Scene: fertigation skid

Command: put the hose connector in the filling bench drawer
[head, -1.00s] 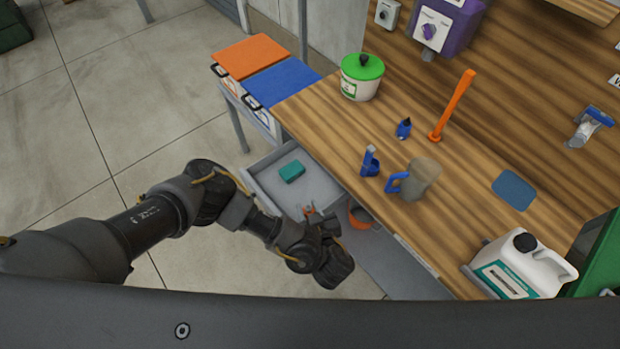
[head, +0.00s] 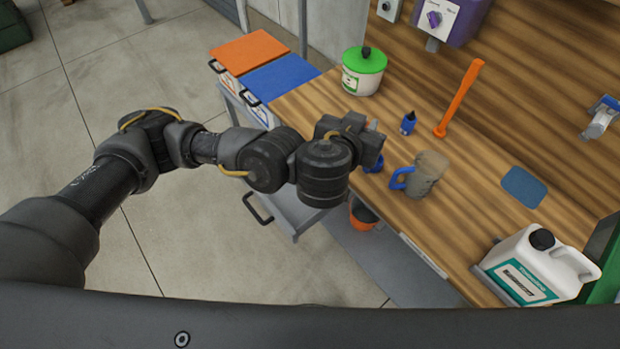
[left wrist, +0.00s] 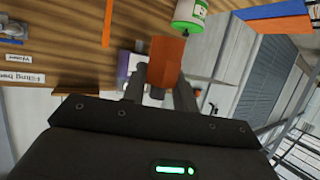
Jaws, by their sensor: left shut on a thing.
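My left gripper (head: 371,138) is above the left edge of the wooden bench; my own wrist hides most of it in the head view. In the left wrist view its grey fingers (left wrist: 160,92) are shut on an orange piece with a dark end, which I take to be the hose connector (left wrist: 165,62). It is held clear of the bench top. The filling bench drawer (head: 288,217) is pulled out below the bench edge, its black handle showing. My arm covers most of its inside. My right gripper is not in view.
A blue item (head: 373,165) is partly hidden by my wrist. An orange container (head: 361,216) sits below the bench edge.

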